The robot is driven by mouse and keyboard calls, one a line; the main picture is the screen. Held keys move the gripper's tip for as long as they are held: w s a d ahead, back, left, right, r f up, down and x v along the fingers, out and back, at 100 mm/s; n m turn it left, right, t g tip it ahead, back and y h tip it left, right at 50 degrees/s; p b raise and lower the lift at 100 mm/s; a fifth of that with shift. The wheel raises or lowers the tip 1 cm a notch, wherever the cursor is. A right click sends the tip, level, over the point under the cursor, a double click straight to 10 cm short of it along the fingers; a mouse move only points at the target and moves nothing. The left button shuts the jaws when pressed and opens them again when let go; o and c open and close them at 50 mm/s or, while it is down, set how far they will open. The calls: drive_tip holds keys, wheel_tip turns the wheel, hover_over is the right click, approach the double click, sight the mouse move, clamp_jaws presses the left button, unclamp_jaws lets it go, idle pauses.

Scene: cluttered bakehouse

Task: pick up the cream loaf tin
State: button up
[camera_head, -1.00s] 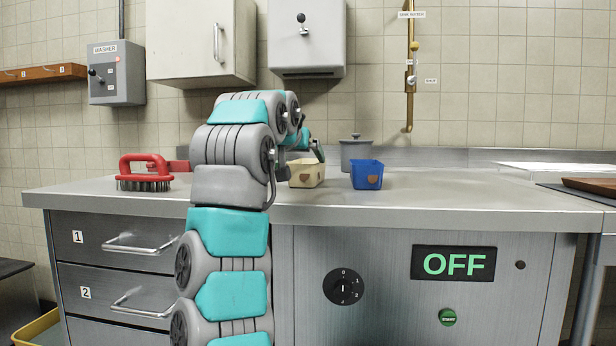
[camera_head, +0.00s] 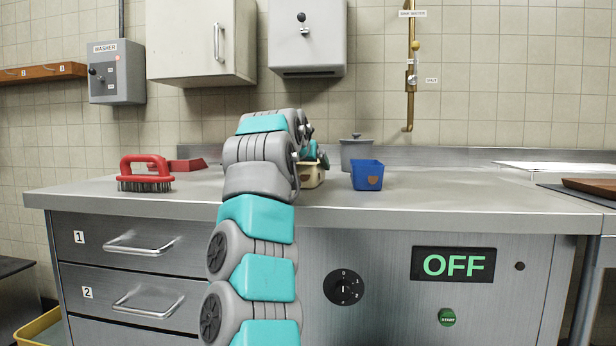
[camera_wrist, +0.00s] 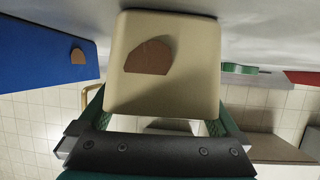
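The cream loaf tin (camera_head: 312,176) stands on the steel counter, partly hidden behind my arm in the head view. In the upside-down wrist view the tin (camera_wrist: 162,72) fills the middle, with a brown patch on its side. My gripper (camera_wrist: 161,108) is spread, with one green-padded finger along each side of the tin. Its fingers stand wide apart, and I see no clear squeeze on the tin. In the head view my gripper (camera_head: 317,158) is mostly hidden at the tin.
A blue tin (camera_head: 367,176) stands close to the right of the cream tin. A grey lidded pot (camera_head: 356,153) is behind. A red brush (camera_head: 145,174) and a red object (camera_head: 187,165) are at the left. The counter (camera_head: 470,200) right of the blue tin is clear.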

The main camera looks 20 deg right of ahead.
drive_tip(key=c, duration=1.1)
drive_tip(key=shift+c, duration=0.2)
